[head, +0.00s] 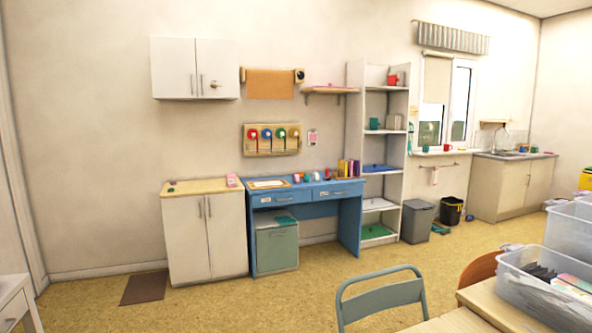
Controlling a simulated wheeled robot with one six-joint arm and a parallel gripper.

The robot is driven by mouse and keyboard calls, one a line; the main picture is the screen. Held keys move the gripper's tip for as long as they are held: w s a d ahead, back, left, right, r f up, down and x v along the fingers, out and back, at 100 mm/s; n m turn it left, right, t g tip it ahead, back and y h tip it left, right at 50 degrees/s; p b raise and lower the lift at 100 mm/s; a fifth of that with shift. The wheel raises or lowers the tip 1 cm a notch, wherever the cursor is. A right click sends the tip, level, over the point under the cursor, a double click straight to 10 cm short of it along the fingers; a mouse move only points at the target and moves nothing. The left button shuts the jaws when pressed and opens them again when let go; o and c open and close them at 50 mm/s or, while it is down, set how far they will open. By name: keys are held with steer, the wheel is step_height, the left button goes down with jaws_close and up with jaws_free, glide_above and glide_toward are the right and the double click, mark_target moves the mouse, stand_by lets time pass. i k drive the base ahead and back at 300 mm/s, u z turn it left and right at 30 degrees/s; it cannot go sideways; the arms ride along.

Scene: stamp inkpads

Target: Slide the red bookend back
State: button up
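A row of small upright books (345,168) in purple, yellow and darker colours stands at the right end of the blue desk (290,196). A narrow reddish upright piece (357,168) is at the right end of this row; it is too small to tell whether it is a bookend or a book. Another small red object (392,80) is on the top level of the tall white shelf unit (355,130); I cannot tell whether it is a mug or a bookend. My gripper is not in view.
A grey-green metal chair (382,292) and a wooden table with clear plastic bins (545,285) stand in the foreground. A grey bin (417,222) and a black bucket (450,211) stand right of the shelf. The floor (230,305) before the desk is mostly clear.

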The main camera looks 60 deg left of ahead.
mark_target(392, 80)
steer(key=u, duration=1.5)
